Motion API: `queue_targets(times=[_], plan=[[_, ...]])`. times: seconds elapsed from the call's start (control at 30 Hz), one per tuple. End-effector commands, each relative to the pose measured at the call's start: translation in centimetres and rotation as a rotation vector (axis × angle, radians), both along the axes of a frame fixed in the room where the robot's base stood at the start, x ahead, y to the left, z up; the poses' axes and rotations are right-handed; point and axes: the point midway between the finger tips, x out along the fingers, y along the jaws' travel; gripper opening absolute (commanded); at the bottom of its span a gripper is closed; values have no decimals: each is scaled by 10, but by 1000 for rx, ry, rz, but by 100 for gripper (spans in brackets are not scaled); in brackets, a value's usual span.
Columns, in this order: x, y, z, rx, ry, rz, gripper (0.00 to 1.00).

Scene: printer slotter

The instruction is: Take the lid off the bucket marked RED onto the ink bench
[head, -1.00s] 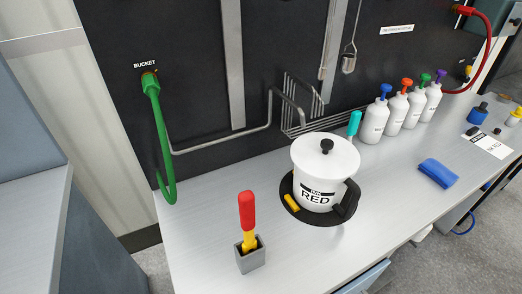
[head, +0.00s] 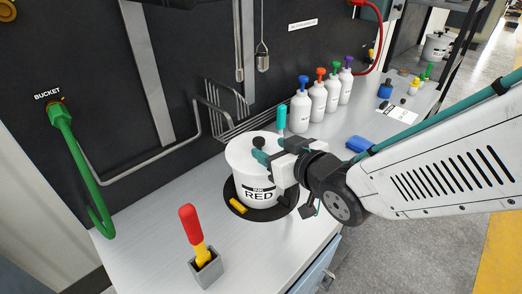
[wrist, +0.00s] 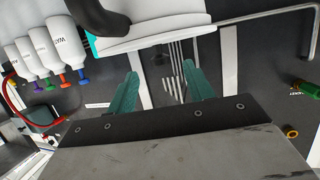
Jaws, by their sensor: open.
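The white bucket marked RED (head: 262,196) stands upright on a round black base on the bench (head: 140,232). Its white lid (head: 240,145) sits on top with a black knob (head: 259,142). My gripper (head: 262,157) is open beside the knob, at the right side of the lid, and partly covers the bucket and its handle. In the wrist view my gripper (wrist: 161,82) shows two teal fingers spread apart with nothing between them. The white bucket or lid edge (wrist: 160,28) and a black part (wrist: 100,15) fill the top there; I cannot tell whether that is knob or handle.
A red-and-yellow tool (head: 190,225) stands in a grey holder at the front left. A teal-handled tool (head: 282,118) and several white bottles (head: 318,103) stand behind the bucket. A wire rack (head: 225,115) is on the back wall. The front left bench is mostly clear.

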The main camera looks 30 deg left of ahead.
Motion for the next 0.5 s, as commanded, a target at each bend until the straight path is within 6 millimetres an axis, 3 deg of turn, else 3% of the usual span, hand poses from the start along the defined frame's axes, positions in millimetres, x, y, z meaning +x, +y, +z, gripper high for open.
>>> queue_targets(times=[0.17, 0.5], plan=[[2, 20, -5, 18, -5, 18, 52], [29, 54, -17, 15, -6, 16, 52]])
